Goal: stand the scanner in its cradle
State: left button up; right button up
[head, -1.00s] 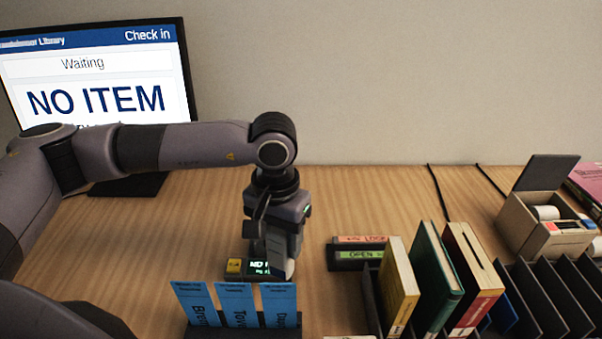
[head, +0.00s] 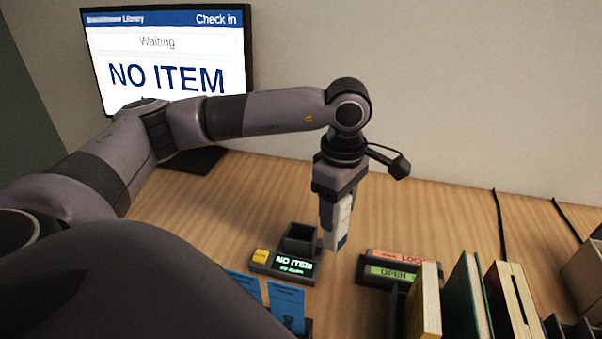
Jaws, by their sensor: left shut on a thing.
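My left gripper (head: 336,204) points down with its fingers shut on the scanner (head: 341,226), a slim white piece with a blue lower end. The gripper's body and fingers hide the scanner's upper part. The cradle (head: 300,240) is a dark, open-topped socket at the back of a small unit with a yellow button and a lit display reading NO ITEM (head: 294,263). The socket looks empty. The scanner hangs just right of the cradle in the picture, apart from it; its exact height over the table cannot be told. My right gripper is not in view.
A monitor (head: 168,75) stands at the back left. Blue cards (head: 287,303) stand in front of the cradle. Right of it are a labelled box (head: 385,272) and upright books (head: 465,295). The table behind the box is clear.

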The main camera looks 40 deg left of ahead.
pick_arm(q)
jog(key=a+r+n, duration=0.3)
jog(key=a+n, duration=0.5)
jog(key=n, duration=1.5)
notch_tip(320, 180, down, 10)
jog(key=b, duration=0.8)
jog(key=shift+s+a+r, duration=0.15)
jog(key=shift+s, duration=0.15)
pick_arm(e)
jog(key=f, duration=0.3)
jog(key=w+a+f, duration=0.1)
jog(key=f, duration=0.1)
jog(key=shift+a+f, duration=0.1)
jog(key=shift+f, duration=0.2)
pick_arm(q)
jog(key=shift+f+b, duration=0.5)
jog(key=shift+f, duration=0.05)
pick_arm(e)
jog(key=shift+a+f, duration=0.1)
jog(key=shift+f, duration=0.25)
pick_arm(q)
jog(key=o, duration=1.2)
